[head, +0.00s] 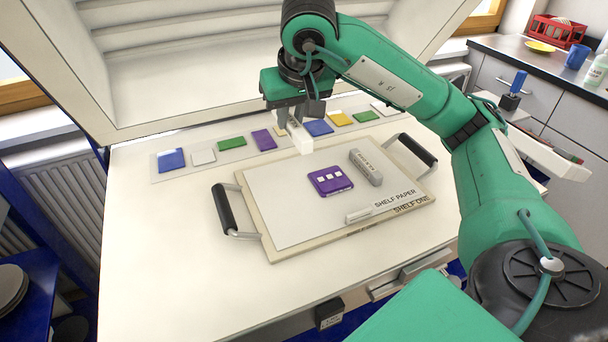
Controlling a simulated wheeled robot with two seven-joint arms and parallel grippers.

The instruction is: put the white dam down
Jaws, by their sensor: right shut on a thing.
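My right gripper (297,121) is shut on the white dam (301,141), a short pale bar that it holds near the back edge of the shelf board. The dam's lower end hangs at or just above the board; I cannot tell whether it touches. A purple glass piece (321,188) with small white squares lies on the white shelf paper (285,215). A grey bar with a row of holes (366,167) lies right of it. My left gripper is not in view.
The shelf board (276,252) has black handles at left (225,208) and right (417,150). Behind it, a strip (163,178) carries several coloured glass tiles. A small white bar (358,215) lies near the front of the paper. The paper's left half is clear.

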